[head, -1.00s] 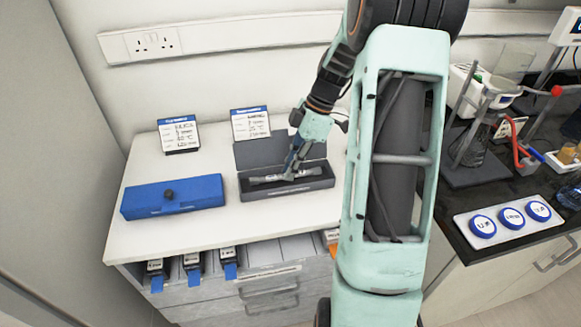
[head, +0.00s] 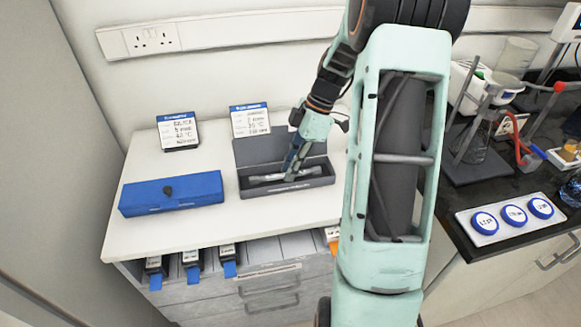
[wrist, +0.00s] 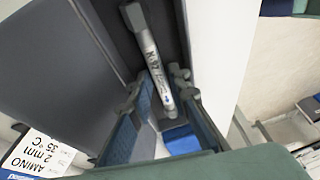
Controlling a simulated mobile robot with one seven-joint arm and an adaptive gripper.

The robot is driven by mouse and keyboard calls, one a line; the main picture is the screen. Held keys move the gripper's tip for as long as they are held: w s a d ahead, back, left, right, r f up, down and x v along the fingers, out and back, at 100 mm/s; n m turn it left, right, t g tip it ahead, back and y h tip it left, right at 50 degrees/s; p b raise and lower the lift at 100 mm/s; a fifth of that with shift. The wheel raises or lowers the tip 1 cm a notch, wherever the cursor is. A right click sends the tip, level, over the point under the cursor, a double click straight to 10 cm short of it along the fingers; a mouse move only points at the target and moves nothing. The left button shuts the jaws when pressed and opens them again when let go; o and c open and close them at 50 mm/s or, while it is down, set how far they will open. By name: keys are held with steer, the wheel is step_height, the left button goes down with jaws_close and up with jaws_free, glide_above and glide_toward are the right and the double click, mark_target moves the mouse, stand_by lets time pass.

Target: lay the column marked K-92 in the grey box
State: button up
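The grey box (head: 290,192) stands open on the white counter, its lid raised at the back. A silver column (head: 264,178) lies lengthwise inside it. In the wrist view the column (wrist: 153,55) has a label whose marking looks like K-92, though it is small and blurred. My gripper (head: 289,174) reaches down into the box over the column's middle. In the wrist view its two fingers (wrist: 157,86) stand on either side of the column, with a gap showing, so it looks open. The fingers hide part of the column in the head view.
A closed blue box (head: 172,194) stands left of the grey one. Two label cards (head: 178,133) stand behind the boxes. Several blue-tabbed columns sit in the rack (head: 190,265) below the counter front. A dark bench with glassware (head: 478,150) is at the right.

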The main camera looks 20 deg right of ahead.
steer(key=shift+o, duration=1.3)
